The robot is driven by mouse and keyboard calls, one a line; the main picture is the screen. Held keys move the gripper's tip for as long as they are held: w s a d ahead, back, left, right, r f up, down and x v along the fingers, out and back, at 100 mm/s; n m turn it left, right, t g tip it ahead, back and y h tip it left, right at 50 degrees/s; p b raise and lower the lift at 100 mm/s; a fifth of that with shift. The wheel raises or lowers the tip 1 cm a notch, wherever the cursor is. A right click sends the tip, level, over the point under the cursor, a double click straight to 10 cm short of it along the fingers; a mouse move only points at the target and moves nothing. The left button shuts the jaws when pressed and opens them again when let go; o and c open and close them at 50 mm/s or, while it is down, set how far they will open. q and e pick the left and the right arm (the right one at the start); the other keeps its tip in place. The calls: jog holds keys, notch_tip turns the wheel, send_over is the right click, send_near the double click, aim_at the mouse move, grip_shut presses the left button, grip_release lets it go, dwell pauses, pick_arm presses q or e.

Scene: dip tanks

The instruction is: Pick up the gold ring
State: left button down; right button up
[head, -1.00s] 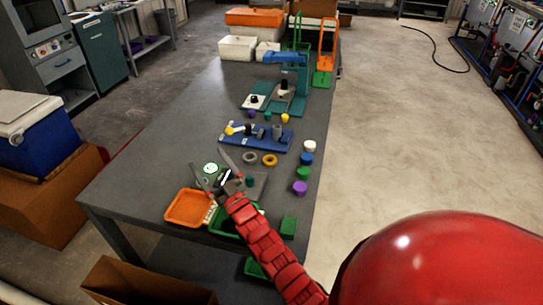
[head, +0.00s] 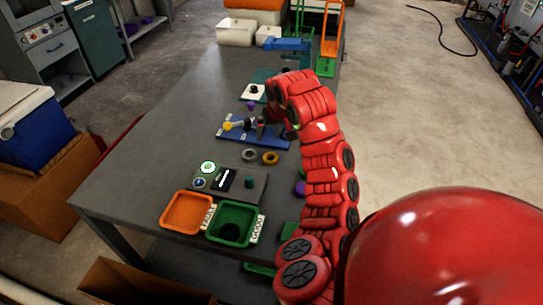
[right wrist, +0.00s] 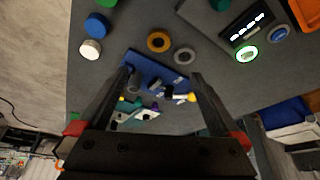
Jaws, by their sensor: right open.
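The gold ring (head: 270,158) lies flat on the grey table, just right of a grey ring (head: 249,155). In the right wrist view the gold ring (right wrist: 158,30) shows beyond the fingertips, between their lines, with the grey ring (right wrist: 184,56) beside it. My right gripper (right wrist: 161,74) is open and empty, apart from the gold ring. In the head view my right gripper (head: 272,128) is over the blue fixture, partly hidden by its own arm. My left gripper is not in view.
The blue fixture (head: 232,136) with a yellow-tipped lever lies behind the rings. A panel with a lit green button (head: 208,167), an orange tray (head: 166,213) and a green tray (head: 213,236) are nearer. Blue and white caps (right wrist: 97,23) stand beside the rings.

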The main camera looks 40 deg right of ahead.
send_near(270, 159)
jog(key=shift+w+a+f+p, duration=0.15)
jog(key=shift+w+p, duration=0.1)
jog(key=shift+p, duration=0.2)
jog(key=shift+f, duration=0.3)
jog(key=shift+w+f+p, duration=0.2)
jog(key=shift+f+p, duration=0.1)
jog(key=shift+p, duration=0.1)
jog(key=x, duration=0.1)
jog(key=p+x, duration=0.1)
jog(key=x, duration=0.1)
jog(key=shift+s+d, duration=0.15)
jog(key=shift+d, duration=0.15)
jog(key=shift+p+x, duration=0.35)
jog(key=shift+x, duration=0.55)
jog(key=shift+a, duration=0.1)
jog(key=shift+c, duration=0.3)
